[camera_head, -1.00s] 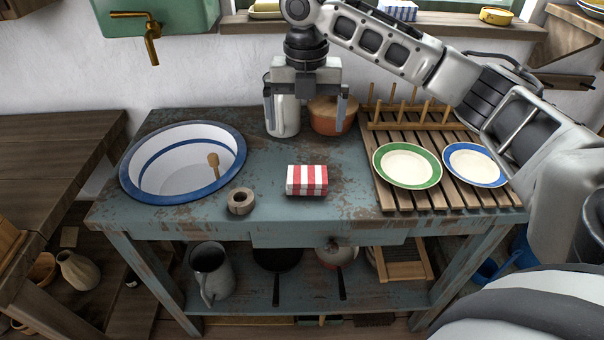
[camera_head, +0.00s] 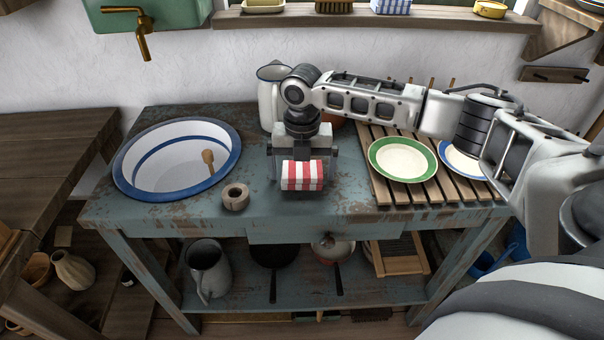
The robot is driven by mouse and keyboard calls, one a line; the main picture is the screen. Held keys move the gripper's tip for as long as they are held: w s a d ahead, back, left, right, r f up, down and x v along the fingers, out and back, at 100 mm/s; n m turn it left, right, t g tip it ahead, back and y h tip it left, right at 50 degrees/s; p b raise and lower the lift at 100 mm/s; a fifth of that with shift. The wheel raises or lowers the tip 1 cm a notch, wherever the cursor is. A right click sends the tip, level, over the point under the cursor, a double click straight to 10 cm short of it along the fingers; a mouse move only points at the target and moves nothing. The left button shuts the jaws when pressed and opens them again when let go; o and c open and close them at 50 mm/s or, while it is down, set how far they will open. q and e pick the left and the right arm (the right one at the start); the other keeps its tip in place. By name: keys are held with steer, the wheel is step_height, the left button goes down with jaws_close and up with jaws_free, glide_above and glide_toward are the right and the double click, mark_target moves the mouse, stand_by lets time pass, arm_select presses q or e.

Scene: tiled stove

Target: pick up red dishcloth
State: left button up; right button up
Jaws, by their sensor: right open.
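The red dishcloth (camera_head: 302,176) is a folded, red-and-white striped block lying on the blue-grey worn table (camera_head: 345,206), near its front edge. My right gripper (camera_head: 303,182) is lowered over it, with its open fingers at the left and right of the cloth. I cannot tell whether the fingers touch it. The cloth's back part is hidden by the gripper body. My left gripper does not show.
A blue-rimmed white basin (camera_head: 128,186) with a wooden-handled tool stands at left. A wooden ring (camera_head: 236,197) lies left of the cloth. At right, a slatted rack (camera_head: 399,191) holds a green-rimmed plate (camera_head: 385,167) and a blue-rimmed plate (camera_head: 459,170). A white pitcher (camera_head: 268,104) stands behind the gripper.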

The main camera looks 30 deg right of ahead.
mark_target(302, 171)
steer(key=shift+f, duration=0.1)
steer(key=c, duration=0.9)
steer(key=shift+r, duration=0.65)
steer(key=r, duration=0.2)
steer(key=shift+s+a+r, duration=0.2)
steer(key=shift+r, duration=0.15)
steer(key=s+a+r, duration=0.2)
steer(key=s+r, duration=0.1)
steer(key=s+a+r, duration=0.2)
steer(key=s+r, duration=0.1)
steer(key=s, duration=0.1)
steer(key=s+a+r+p, duration=0.1)
steer(key=s+a+r, duration=0.2)
steer(key=s, duration=0.1)
steer(key=shift+s, duration=0.25)
